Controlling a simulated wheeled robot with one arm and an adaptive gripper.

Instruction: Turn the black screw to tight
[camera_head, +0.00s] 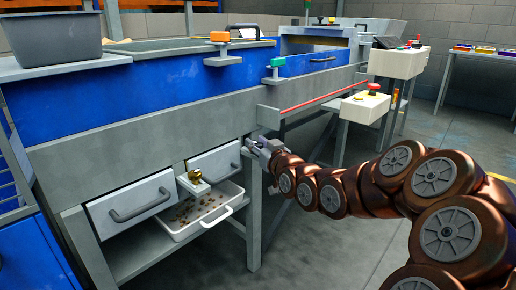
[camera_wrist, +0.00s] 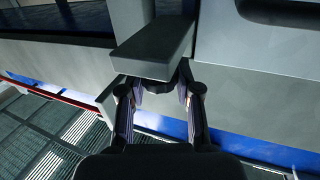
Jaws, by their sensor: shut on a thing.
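My gripper (camera_head: 257,146) is at the machine's lower right front, beside the right-hand drawer front, with the arm reaching in from the right. In the wrist view, my gripper (camera_wrist: 159,92) has its two fingers on either side of a small dark part, the black screw (camera_wrist: 157,86), under a protruding grey block (camera_wrist: 155,48). The fingers are shut on the screw. The block hides the screw's upper part, and its turn angle cannot be told. In the head view the screw is hidden by the gripper.
Below are two drawers (camera_head: 131,201) with dark handles and a white tray (camera_head: 205,223) holding small brown pieces. A brass fitting (camera_head: 195,176) sits above the tray. A table leg (camera_head: 254,225) stands just under my gripper. Control boxes with red buttons (camera_head: 374,87) stand to the right.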

